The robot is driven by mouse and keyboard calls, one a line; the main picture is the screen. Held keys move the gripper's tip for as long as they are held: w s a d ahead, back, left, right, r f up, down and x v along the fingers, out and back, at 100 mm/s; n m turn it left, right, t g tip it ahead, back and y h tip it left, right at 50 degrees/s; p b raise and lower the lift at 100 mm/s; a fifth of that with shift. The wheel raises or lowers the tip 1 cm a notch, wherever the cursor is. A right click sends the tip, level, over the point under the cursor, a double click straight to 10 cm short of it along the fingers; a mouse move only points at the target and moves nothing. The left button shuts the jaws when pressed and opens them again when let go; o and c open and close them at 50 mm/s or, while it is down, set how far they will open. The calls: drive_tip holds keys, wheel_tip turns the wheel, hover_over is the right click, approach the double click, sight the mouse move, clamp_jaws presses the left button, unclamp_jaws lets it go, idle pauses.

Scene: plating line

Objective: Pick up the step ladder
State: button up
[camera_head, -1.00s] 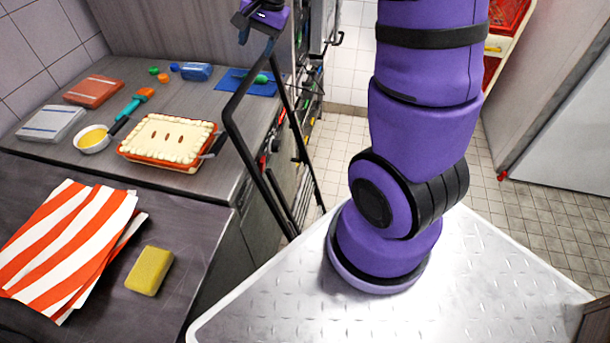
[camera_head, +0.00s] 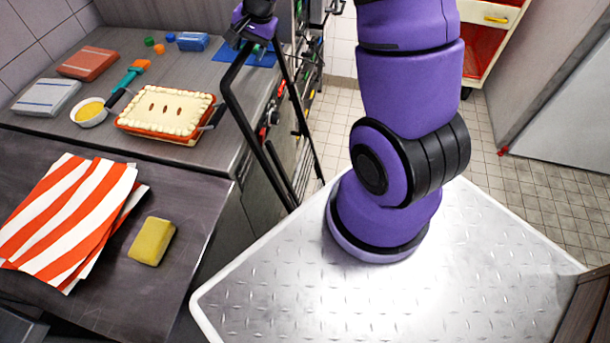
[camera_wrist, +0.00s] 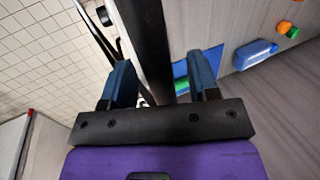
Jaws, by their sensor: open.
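The step ladder (camera_head: 238,114) is a black tube frame standing tilted in the head view, beside the counter front and left of my base plate. My gripper (camera_head: 254,36) is at the ladder's upper end, above the counter's right edge. In the wrist view a thick black bar of the ladder (camera_wrist: 150,40) runs between the two blue-grey fingers of my gripper (camera_wrist: 162,78). The fingers are apart, with a visible gap on the right of the bar. Contact on the left cannot be told. The ladder's feet are partly hidden by my base plate.
The counter (camera_head: 215,112) holds a pie (camera_head: 165,112), a sauce bowl (camera_head: 89,112) and containers. A nearer dark table (camera_head: 190,195) bears striped cloths (camera_head: 65,220) and a yellow sponge (camera_head: 152,241). Tiled floor (camera_head: 345,110) is open behind the ladder; a red-and-white cart (camera_head: 490,40) stands at back right.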

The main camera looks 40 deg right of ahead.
drive_tip(key=shift+f, duration=0.1)
clamp_jaws()
drive_tip(key=shift+w, duration=0.1)
